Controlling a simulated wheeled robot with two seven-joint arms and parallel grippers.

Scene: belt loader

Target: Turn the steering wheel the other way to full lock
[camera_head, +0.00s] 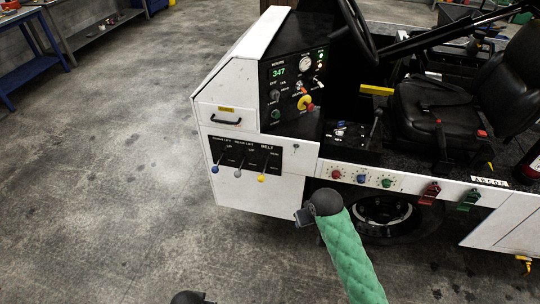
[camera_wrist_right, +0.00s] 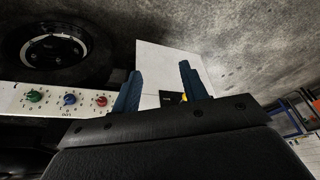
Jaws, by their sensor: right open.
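The black steering wheel (camera_head: 357,28) is at the top of the head view, seen nearly edge-on beside the instrument panel, with its upper part cut off by the picture edge. Its turned angle cannot be told. My right gripper (camera_head: 303,217) is low in front of the loader's white side, well below the wheel and apart from it. In the right wrist view its two blue fingers (camera_wrist_right: 160,68) are spread with nothing between them. A dark piece, probably part of my left arm (camera_head: 190,298), just shows at the bottom edge; its fingers are not visible.
The instrument panel (camera_head: 296,85) has a red and yellow knob. Below are several belt levers (camera_head: 238,172) and a row of coloured knobs (camera_head: 361,179). The black seat (camera_head: 440,105) is right of the wheel. The front wheel (camera_head: 385,212) is behind my right arm. Floor at left is clear.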

